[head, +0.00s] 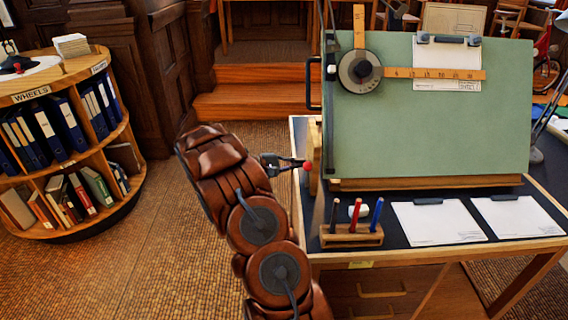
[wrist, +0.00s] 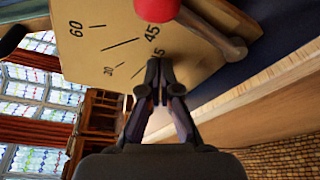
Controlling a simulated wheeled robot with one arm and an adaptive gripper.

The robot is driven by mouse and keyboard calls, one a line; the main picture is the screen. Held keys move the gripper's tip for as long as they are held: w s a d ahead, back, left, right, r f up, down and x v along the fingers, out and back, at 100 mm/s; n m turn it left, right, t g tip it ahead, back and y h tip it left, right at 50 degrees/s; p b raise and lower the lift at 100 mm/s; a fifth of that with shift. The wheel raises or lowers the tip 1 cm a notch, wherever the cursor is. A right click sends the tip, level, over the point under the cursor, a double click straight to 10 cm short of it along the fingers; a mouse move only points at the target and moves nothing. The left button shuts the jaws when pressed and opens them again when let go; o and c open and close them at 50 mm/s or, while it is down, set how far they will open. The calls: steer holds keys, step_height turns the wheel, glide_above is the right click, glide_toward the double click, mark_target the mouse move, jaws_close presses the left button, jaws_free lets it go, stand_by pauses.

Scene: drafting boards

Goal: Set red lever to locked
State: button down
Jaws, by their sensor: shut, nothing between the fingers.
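The red lever shows its round red knob (wrist: 157,8) at the top edge of the wrist view, cut off by the frame. Its arm slants down to the right across a tan plate (wrist: 95,38) with angle marks such as 60 and 45. In the head view the red knob (head: 307,166) is at the left side of the green drafting board (head: 430,130). My gripper (wrist: 160,88) is shut and empty, its tips in front of the plate, below the knob in the wrist view. Contact with the plate cannot be told. No locked label is readable.
The desk holds a wooden pen holder (head: 350,237) with several pens and two papers (head: 438,220) in front of the board. A black handle (head: 313,83) juts from the board's left side. A round bookshelf (head: 75,165) stands far left, with open floor between.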

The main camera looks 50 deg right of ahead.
mark_target(308, 175)
steer(key=s+a+r, duration=0.1)
steer(key=s+a, duration=0.1)
steer(key=shift+s+a+r+p, duration=0.2)
steer(key=shift+a+r+p, duration=0.1)
steer(key=shift+r, duration=0.1)
